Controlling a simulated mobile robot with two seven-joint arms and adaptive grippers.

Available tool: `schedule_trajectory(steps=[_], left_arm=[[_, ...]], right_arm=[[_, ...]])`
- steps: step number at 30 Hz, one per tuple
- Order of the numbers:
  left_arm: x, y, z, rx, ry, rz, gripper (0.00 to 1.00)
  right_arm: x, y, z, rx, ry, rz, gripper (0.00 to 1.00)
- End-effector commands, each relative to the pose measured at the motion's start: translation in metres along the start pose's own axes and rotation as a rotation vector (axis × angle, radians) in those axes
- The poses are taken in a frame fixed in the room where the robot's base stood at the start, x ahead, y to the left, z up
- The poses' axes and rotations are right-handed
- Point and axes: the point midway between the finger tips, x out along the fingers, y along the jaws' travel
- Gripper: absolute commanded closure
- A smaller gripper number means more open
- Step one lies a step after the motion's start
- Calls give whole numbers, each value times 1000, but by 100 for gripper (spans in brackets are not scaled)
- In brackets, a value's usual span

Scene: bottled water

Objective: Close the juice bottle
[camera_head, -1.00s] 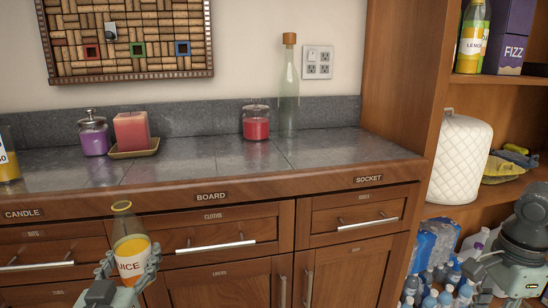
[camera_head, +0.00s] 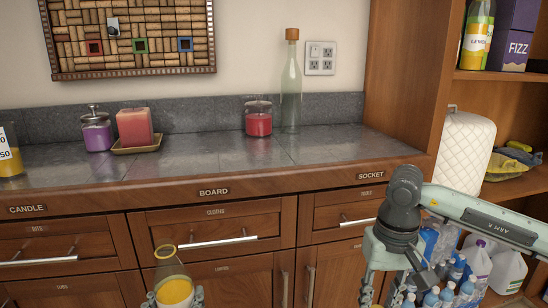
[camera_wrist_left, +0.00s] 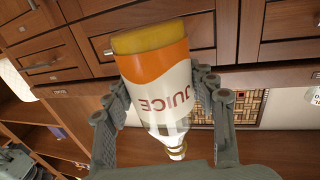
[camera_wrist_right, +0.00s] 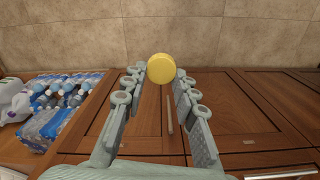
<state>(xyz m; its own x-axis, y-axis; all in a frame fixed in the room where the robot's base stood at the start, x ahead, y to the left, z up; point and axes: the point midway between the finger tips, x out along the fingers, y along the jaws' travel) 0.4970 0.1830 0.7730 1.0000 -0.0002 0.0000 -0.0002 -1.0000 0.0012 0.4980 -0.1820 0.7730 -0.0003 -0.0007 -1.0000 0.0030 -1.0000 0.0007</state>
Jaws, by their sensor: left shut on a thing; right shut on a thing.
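The juice bottle (camera_head: 172,272) shows at the bottom of the head view, upright, its yellow-rimmed mouth open and no cap on it. My left gripper (camera_head: 174,299) is shut around its body. The left wrist view shows the bottle (camera_wrist_left: 157,85) with its JUICE label between the fingers (camera_wrist_left: 160,100). My right gripper (camera_wrist_right: 160,78) is shut on a round yellow cap (camera_wrist_right: 161,68), held at its fingertips in the right wrist view. In the head view my right gripper points down, well to the right of the bottle; its fingertips and the cap are out of frame there.
The countertop (camera_head: 200,160) holds a purple jar (camera_head: 97,134), a pink candle (camera_head: 134,127), a red jar (camera_head: 258,118) and a corked bottle (camera_head: 291,90). Wooden drawers and cabinet doors stand behind the grippers. Several water bottles (camera_head: 465,280) stand at right. Space between the grippers looks clear.

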Motion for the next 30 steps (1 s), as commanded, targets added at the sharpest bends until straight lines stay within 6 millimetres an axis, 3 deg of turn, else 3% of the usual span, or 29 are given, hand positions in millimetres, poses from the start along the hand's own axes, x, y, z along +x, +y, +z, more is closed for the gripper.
schedule_trajectory(steps=[11, 30], left_arm=[[-1, 10, -3, 4, 6, 56, 100], [-16, 119, -12, 6, 5, 620, 100]], right_arm=[[0, 0, 0, 3, 0, 0, 80], [0, 0, 0, 3, 0, 0, 80]])
